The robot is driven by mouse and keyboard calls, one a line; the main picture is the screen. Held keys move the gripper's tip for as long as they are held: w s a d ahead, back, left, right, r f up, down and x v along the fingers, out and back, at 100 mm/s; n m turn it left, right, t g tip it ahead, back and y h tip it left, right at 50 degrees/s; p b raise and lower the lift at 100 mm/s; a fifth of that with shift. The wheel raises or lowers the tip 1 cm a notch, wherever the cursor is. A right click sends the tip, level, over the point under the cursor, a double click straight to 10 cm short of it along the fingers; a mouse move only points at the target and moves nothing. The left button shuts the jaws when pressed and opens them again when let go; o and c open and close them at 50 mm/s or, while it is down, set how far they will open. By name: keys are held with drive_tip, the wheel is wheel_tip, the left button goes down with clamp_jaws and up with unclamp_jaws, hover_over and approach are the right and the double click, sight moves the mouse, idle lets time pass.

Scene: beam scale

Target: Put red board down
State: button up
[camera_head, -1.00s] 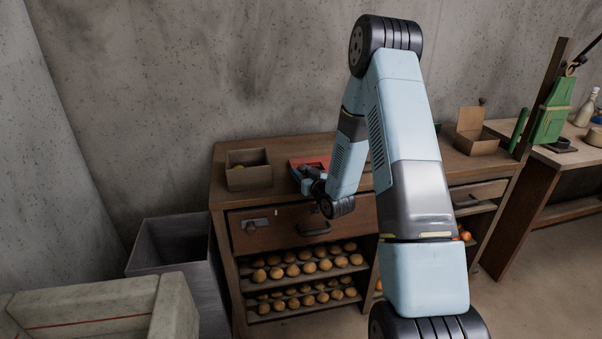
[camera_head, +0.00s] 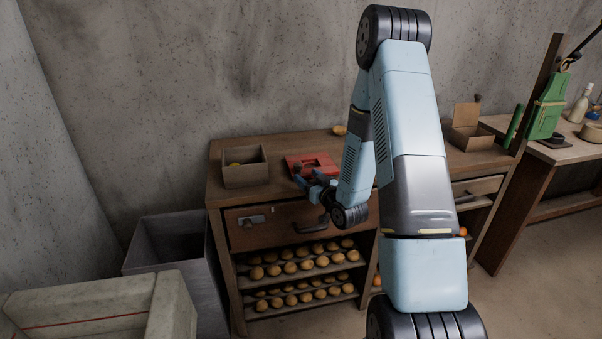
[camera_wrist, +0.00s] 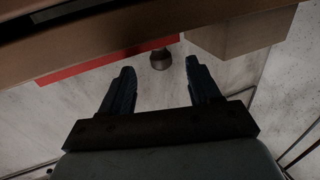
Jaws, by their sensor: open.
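The red board (camera_head: 313,161) lies on the top of the wooden cabinet, right of a small open box, with its front part partly hidden by my gripper. My gripper (camera_head: 306,178) is at the board's near side, by the cabinet's front edge. In the wrist view my gripper (camera_wrist: 159,68) has its two dark fingers spread, with nothing held between them. A red strip, the board (camera_wrist: 100,62), shows beyond the fingertips along a brown edge.
The open box (camera_head: 246,168) stands at the cabinet top's left end. A yellowish-brown rounded thing (camera_head: 339,130) lies at the back. Another open box (camera_head: 472,136) stands to the right. Shelves below hold several round brown items. A grey bin (camera_head: 150,245) stands left on the floor.

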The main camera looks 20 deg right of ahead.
drive_tip(key=v, duration=0.5)
drive_tip(key=s+r+g+h, duration=0.3)
drive_tip(key=r, duration=0.6)
drive_tip(key=s+r+g+h, duration=0.2)
drive_tip(key=r+g, duration=0.1)
drive_tip(key=r, duration=0.5)
drive_tip(key=s+a+r+m+g, duration=0.1)
drive_tip(key=s+r+g, duration=0.2)
drive_tip(key=s, duration=1)
drive_tip(key=s+a+r+m+g, duration=0.2)
drive_tip(key=s+r, duration=0.5)
drive_tip(key=s, duration=0.6)
drive_tip(key=shift+s+r+g, duration=0.15)
drive_tip(key=shift+s+g, duration=0.1)
drive_tip(key=shift+g, duration=0.15)
